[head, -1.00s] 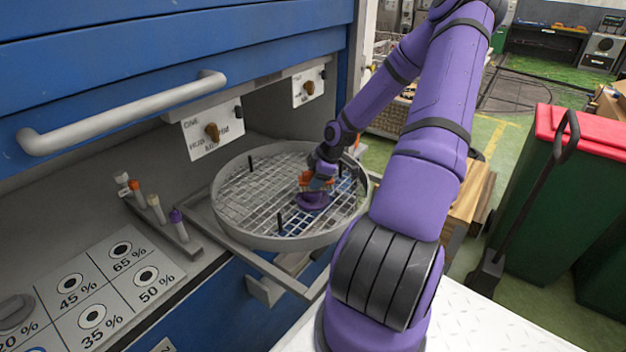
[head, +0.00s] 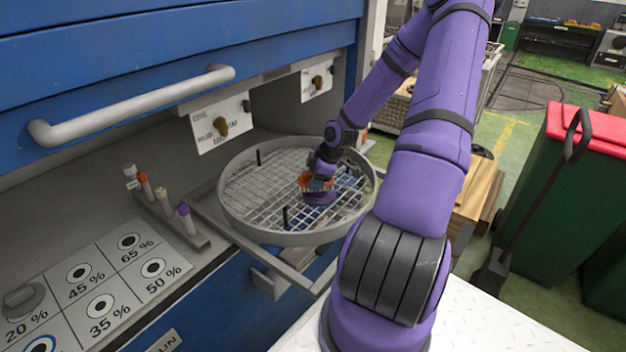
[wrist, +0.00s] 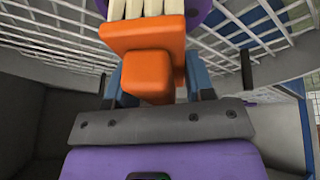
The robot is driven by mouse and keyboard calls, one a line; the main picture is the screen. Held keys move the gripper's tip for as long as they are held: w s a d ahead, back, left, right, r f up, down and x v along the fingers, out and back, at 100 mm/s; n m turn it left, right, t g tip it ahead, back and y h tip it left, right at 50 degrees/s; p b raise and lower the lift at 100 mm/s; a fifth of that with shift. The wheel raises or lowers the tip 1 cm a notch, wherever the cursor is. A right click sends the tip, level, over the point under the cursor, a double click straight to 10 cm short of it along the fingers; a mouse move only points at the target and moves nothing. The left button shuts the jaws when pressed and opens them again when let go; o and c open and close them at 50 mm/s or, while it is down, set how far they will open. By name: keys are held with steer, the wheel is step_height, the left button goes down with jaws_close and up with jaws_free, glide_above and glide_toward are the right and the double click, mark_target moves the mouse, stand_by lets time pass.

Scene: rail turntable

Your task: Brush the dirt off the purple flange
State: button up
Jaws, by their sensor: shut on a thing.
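My gripper (wrist: 155,92) is shut on an orange brush (wrist: 145,65) with pale bristles, seen close up in the wrist view. The purple flange (head: 321,198) lies on the wire grid of the round turntable basket (head: 262,238). The brush (head: 312,182) shows as a small orange patch right above the flange in the head view. In the wrist view a bit of purple (wrist: 200,10) shows behind the bristles. I cannot tell whether the bristles touch the flange. Any dirt on it is too small or hidden to see.
Black upright pins (head: 286,216) stand in the basket. A rack (head: 190,231) with several capped tubes stands left of it. A blue cabinet with a grey handle (head: 130,105) overhangs the back left. A green bin with a red lid (head: 590,135) stands at the right.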

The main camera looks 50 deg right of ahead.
steer(key=shift+d, duration=1.85)
steer(key=shift+a, duration=2.5)
steer(key=shift+r, duration=0.15)
steer(key=shift+r, duration=3.9)
